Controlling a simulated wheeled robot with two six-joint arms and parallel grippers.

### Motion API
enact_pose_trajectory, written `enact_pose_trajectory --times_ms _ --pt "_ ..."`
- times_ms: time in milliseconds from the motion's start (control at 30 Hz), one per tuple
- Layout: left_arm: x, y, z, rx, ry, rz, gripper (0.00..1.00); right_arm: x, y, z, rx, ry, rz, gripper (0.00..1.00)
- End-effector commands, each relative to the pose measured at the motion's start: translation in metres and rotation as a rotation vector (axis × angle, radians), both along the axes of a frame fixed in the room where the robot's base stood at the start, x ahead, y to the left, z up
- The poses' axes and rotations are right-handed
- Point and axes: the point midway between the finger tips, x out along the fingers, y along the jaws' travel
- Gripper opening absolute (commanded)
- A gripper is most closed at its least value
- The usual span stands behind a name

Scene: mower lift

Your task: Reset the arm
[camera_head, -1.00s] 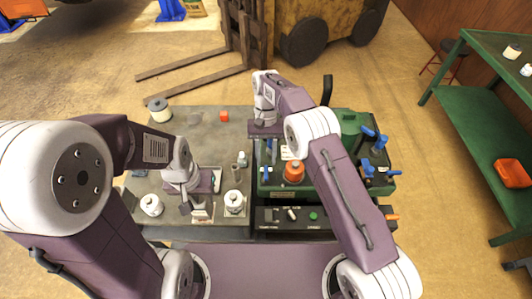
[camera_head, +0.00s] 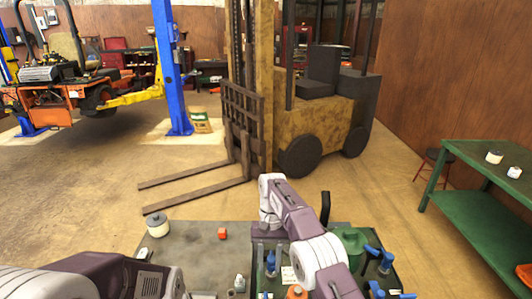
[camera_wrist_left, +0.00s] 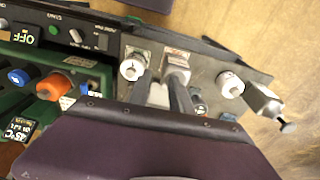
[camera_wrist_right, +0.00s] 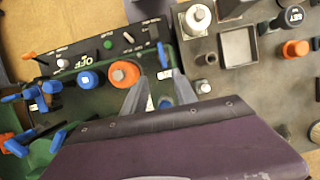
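My right gripper (camera_wrist_right: 160,78) is open and empty in the right wrist view. It is above the green control unit, near an orange knob (camera_wrist_right: 124,74) and a blue knob (camera_wrist_right: 88,80). In the head view my right arm reaches forward over the unit's left edge. My left gripper (camera_wrist_left: 163,78) looks open in the left wrist view, above the grey bench by a small block with a label (camera_wrist_left: 176,62) and a white round fitting (camera_wrist_left: 132,68). In the head view the left gripper is out of sight past the lower edge; only part of my left arm shows.
A green shelf table (camera_head: 480,205) is at right. A raised orange mower (camera_head: 70,95) is at far left. Open floor lies between.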

Motion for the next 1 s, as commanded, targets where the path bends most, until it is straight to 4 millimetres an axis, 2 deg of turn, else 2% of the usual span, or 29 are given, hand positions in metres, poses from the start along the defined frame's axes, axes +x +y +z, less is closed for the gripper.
enact_pose_trajectory --times_ms 33,100,200,300,400,467,567,700,833,900,1000 --pt "0.0 0.0 0.0 0.0 0.0 0.0 0.25 0.008 -0.008 0.025 0.013 -0.041 -0.022 0.34" --pt "0.0 0.0 0.0 0.0 0.0 0.0 0.25 0.005 -0.026 0.056 0.016 -0.058 -0.058 0.34" --pt "0.0 0.0 0.0 0.0 0.0 0.0 0.25 -0.009 -0.053 0.086 0.01 -0.065 -0.11 0.34" --pt "0.0 0.0 0.0 0.0 0.0 0.0 0.25 -0.026 -0.078 0.102 0.007 -0.09 -0.151 0.34" --pt "0.0 0.0 0.0 0.0 0.0 0.0 0.25 -0.05 -0.103 0.107 0.005 -0.126 -0.183 0.34" --pt "0.0 0.0 0.0 0.0 0.0 0.0 0.25 -0.069 -0.117 0.104 0.002 -0.154 -0.197 0.34" --pt "0.0 0.0 0.0 0.0 0.0 0.0 0.25 -0.107 -0.138 0.088 -0.004 -0.201 -0.203 0.34" --pt "0.0 0.0 0.0 0.0 0.0 0.0 0.25 -0.166 -0.159 0.049 -0.014 -0.263 -0.172 0.34" --pt "0.0 0.0 0.0 0.0 0.0 0.0 0.25 -0.21 -0.166 0.009 -0.019 -0.3 -0.104 0.34" --pt "0.0 0.0 0.0 0.0 0.0 0.0 0.25 -0.221 -0.168 -0.008 -0.019 -0.323 -0.063 0.34" --pt "0.0 0.0 0.0 0.0 0.0 0.0 0.25 -0.201 -0.169 -0.009 -0.015 -0.414 -0.027 0.34"
